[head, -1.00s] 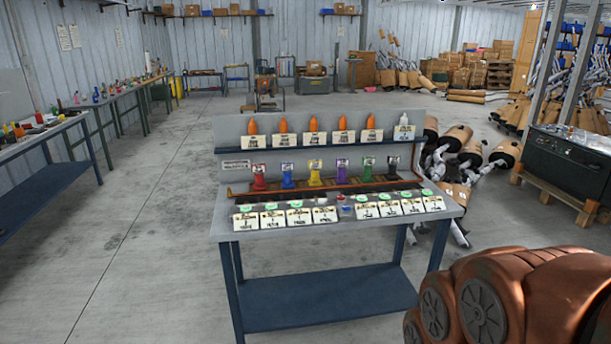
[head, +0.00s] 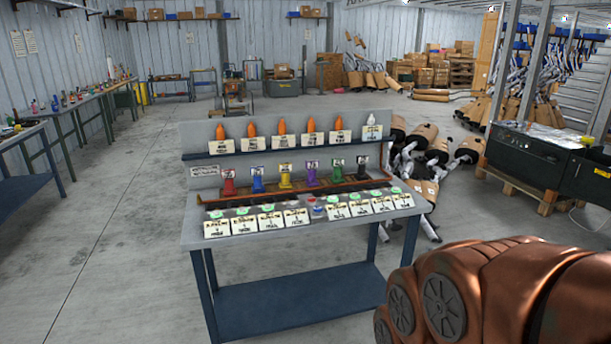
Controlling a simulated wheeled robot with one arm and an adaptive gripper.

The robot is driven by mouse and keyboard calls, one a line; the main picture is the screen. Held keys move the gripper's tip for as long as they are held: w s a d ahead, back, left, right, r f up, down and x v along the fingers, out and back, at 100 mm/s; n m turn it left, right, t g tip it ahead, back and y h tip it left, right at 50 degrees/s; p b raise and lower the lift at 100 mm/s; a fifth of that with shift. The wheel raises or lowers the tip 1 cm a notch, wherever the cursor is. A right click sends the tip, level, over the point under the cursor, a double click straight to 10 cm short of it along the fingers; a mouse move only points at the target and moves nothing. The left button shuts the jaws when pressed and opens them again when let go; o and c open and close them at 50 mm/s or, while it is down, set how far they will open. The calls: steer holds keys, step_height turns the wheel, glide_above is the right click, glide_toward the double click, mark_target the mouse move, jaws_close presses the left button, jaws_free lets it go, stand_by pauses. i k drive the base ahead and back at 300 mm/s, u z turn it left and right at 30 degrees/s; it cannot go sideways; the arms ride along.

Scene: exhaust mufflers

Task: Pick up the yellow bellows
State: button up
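The yellow bellows (head: 285,180) stands upright in the middle row on the workbench (head: 192,232), third from the left. It has a small pale label at its top. A blue bellows (head: 257,183) stands to its left and a purple one (head: 311,177) to its right. Nothing covers it from this view. My copper-coloured arm fills the lower right corner, to the right of the bench. My gripper is outside the picture.
Red (head: 228,186), green (head: 337,173) and black (head: 362,170) pieces share the row. Orange-tipped bottles (head: 250,130) stand on the shelf above, label cards (head: 243,224) in front. Mufflers (head: 432,152) lie behind right, near a dark cabinet (head: 530,155). Floor left is clear.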

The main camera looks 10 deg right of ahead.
mark_target(284, 168)
steer(key=u, duration=0.5)
steer(key=i, duration=2.55)
steer(key=z, duration=0.25)
